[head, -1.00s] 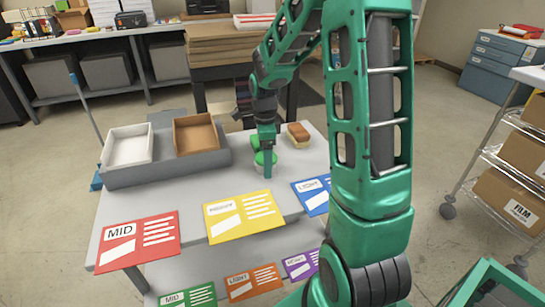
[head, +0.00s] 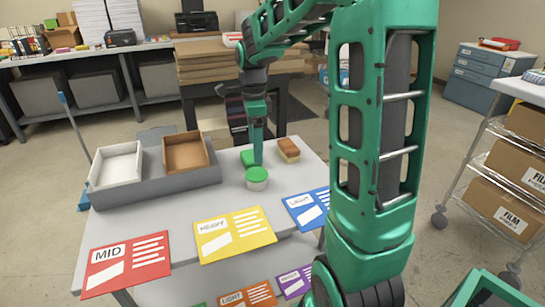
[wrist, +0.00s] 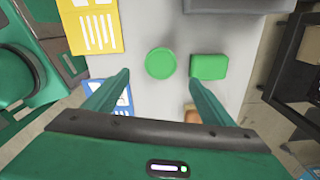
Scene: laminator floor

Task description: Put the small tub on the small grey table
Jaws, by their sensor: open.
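The small tub (head: 257,178), white with a round green lid, stands upright on the grey table (head: 222,200). In the wrist view its lid (wrist: 160,63) lies ahead of and between my fingers. My gripper (head: 258,150) is open and empty, pointing down above and just behind the tub in the head view. In the wrist view the two fingers (wrist: 158,80) are spread wide and hold nothing. A squarish green-lidded box (head: 247,158) stands behind the tub, partly hidden by my gripper.
A brown-and-tan block (head: 288,150) lies right of the green box. A grey holder with a white tray (head: 115,165) and a brown tray (head: 186,152) fills the table's left back. Red, yellow and blue cards line the front edge. A cart with film boxes (head: 500,210) stands right.

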